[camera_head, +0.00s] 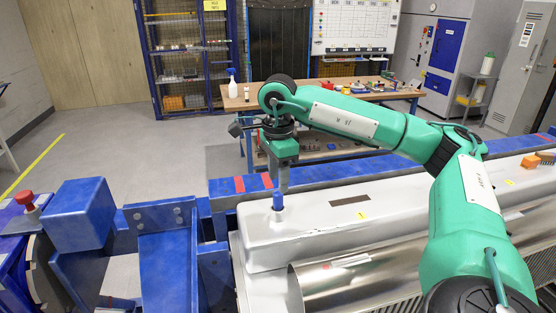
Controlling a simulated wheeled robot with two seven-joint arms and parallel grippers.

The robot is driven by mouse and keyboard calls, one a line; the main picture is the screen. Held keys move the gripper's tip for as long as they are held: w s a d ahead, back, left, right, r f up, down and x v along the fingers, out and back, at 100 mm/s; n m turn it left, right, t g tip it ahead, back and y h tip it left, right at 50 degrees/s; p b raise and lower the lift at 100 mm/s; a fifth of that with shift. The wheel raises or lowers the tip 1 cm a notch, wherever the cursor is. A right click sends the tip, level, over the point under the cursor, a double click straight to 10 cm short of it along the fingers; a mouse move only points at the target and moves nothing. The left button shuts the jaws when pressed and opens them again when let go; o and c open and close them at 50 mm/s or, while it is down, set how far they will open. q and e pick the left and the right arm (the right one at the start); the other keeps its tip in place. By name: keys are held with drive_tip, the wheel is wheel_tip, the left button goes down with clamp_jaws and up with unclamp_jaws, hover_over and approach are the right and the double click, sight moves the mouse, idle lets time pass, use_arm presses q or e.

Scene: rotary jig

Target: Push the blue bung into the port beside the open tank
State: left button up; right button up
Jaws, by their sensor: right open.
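The blue bung (278,200) stands upright on the flat silver top of the long metal housing (320,211), near its left end. A curved shiny metal trough (345,285), perhaps the open tank, lies in front of the housing. My left gripper is out of view.
A blue frame (165,245) with a red knob (25,198) stands at the left. Floor at the back left is clear.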

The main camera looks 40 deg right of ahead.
wheel_tip(320, 180, up, 7)
drive_tip(key=shift+b, duration=0.45)
idle(0.3)
